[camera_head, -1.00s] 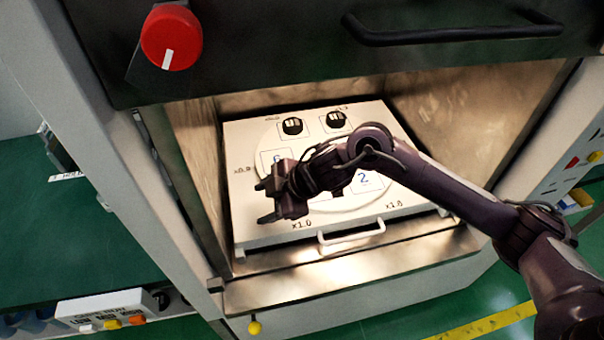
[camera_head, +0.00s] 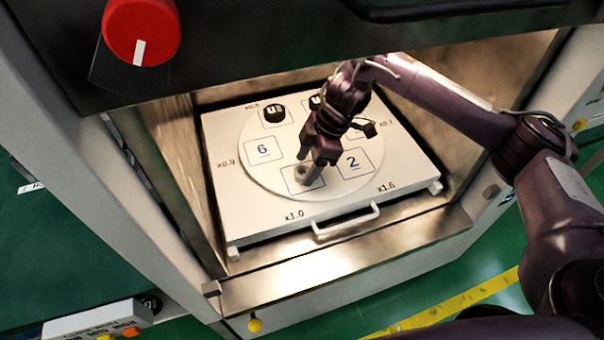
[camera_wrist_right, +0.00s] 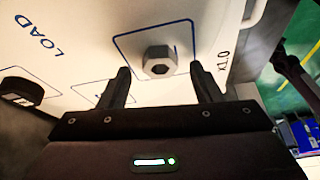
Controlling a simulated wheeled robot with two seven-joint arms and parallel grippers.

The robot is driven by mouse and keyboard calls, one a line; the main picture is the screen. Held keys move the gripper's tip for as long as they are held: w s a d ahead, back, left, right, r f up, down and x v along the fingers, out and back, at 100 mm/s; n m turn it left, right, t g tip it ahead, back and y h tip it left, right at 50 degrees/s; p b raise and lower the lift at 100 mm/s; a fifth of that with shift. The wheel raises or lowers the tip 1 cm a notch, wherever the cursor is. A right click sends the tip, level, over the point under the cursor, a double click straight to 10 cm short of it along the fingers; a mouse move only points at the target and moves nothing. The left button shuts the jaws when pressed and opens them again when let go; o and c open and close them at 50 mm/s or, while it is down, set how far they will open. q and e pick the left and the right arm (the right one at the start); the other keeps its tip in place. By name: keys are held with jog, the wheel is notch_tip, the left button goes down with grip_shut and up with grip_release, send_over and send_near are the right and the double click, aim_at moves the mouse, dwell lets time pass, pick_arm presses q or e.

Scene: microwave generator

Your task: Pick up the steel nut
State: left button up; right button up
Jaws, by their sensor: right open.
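The steel nut (camera_head: 301,173) is a small grey hexagonal piece. It lies inside a blue-outlined square on the white round plate (camera_head: 258,180) of the drawer in the chamber. In the right wrist view the nut (camera_wrist_right: 159,62) shows just beyond and between the two fingertips. My right gripper (camera_head: 314,170) points down over the plate, right beside the nut; its fingers (camera_wrist_right: 158,80) are apart with nothing between them. In the head view the gripper partly covers the plate and its squares. My left gripper is not in view.
Black knob-like pieces (camera_head: 274,112) stand at the back of the plate. The chamber's metal walls (camera_head: 180,150) rise on both sides, and a dark door with a red knob (camera_head: 141,30) overhangs above. The drawer's white handle (camera_head: 346,221) is at the front.

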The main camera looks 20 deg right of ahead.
jog(key=shift+x, duration=0.75)
jog(key=c, duration=1.1)
jog(key=shift+r, duration=0.2)
